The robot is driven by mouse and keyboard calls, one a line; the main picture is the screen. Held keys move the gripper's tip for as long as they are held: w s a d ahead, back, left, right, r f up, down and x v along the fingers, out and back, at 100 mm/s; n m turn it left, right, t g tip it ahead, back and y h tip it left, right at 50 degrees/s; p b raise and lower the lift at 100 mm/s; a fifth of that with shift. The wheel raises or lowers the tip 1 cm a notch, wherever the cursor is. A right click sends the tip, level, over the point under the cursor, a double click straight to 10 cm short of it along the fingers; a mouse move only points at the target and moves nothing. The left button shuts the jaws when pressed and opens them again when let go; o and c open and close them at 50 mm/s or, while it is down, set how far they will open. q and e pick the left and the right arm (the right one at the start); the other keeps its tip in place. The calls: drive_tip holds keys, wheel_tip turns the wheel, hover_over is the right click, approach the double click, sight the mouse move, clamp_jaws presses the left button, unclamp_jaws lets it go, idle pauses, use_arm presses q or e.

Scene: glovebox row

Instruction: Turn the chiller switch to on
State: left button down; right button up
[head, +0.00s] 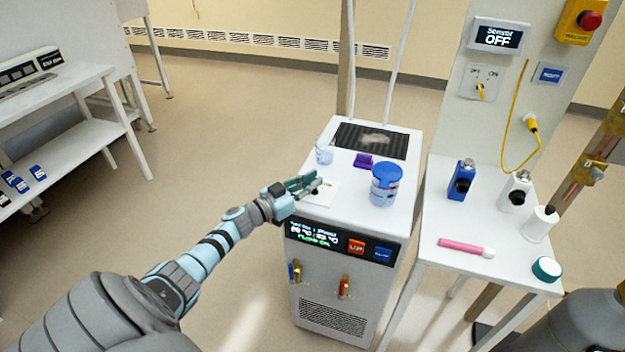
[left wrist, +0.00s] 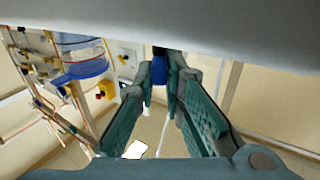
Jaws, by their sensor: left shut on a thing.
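The chiller (head: 345,240) is a white cabinet with a lit display and a red and a blue button on its front. A pale plate (head: 322,194) lies on its top near the left edge, with a small dark part at my fingertips that looks like the chiller switch (head: 314,191). My left gripper (head: 310,184) is low over this plate, its fingers nearly closed around that part and hiding most of it. The switch's setting cannot be read. In the left wrist view the fingertips (left wrist: 159,80) are a little apart. My right gripper is not in view.
A blue-lidded jar (head: 385,186), a purple piece (head: 363,161) and a small clear cup (head: 324,154) stand on the chiller. A side table (head: 440,222) holds bottles and a pink tube. Behind it, a panel shows "OFF" (head: 497,37) above a yellow-knobbed switch (head: 482,86).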

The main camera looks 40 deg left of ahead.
use_arm(q)
drive_tip(key=shift+s+f, duration=0.1)
drive_tip(key=shift+f, duration=0.1)
drive_tip(key=c, duration=1.7)
unclamp_jaws()
drive_tip(key=s, duration=0.4)
drive_tip(key=s+a, duration=0.1)
drive_tip(key=s, duration=0.3)
drive_tip(key=s+a, duration=0.1)
drive_tip(key=s, duration=0.2)
drive_tip(key=shift+s+a, duration=0.2)
drive_tip(key=shift+s, duration=0.2)
